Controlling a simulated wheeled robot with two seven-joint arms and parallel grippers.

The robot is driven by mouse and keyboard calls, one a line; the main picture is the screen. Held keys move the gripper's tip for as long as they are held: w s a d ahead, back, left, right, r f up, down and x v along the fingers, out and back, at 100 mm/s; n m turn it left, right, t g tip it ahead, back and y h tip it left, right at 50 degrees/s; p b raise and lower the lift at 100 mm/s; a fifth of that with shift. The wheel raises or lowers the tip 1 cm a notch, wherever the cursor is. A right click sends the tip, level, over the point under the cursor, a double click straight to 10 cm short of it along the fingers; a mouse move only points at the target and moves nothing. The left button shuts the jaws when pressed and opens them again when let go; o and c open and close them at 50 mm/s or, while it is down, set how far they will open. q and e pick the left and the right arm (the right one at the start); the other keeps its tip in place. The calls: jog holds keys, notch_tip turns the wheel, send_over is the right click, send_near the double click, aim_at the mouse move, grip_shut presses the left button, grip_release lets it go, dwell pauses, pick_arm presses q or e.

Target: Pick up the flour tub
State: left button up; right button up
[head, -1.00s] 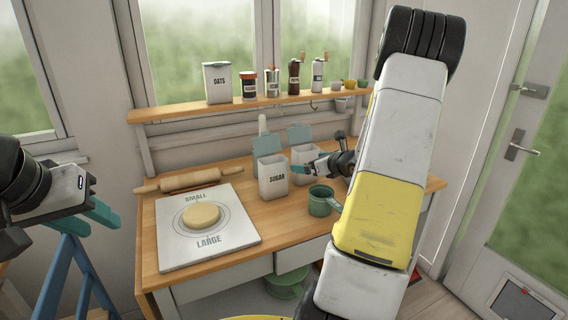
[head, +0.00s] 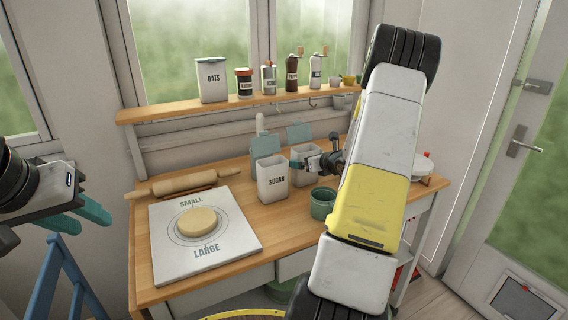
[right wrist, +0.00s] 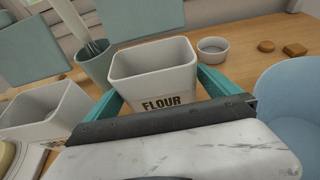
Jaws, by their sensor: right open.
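The flour tub (right wrist: 150,72) is a white, square, open-topped tub lettered FLOUR in the right wrist view. In the head view the flour tub (head: 300,152) stands on the worktop right of the sugar tub, partly hidden by my right gripper. My right gripper (right wrist: 161,92) is open, with one teal finger on each side of the tub. I cannot tell whether either finger touches it. The right gripper (head: 322,164) also shows in the head view. My left gripper (head: 80,215) is open and empty at the left, away from the worktop.
The sugar tub (head: 272,182) stands close on the left, with a teal lid behind. A green mug (head: 322,203) is in front. A utensil pot (right wrist: 97,66) and a small bowl (right wrist: 213,50) are near the flour tub. A board (head: 225,251) with dough and a rolling pin (head: 182,184) lie left.

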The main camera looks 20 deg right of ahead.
jog(key=x, duration=0.4)
jog(key=shift+a, duration=0.1)
jog(key=shift+r, duration=0.1)
jog(key=c, duration=1.6)
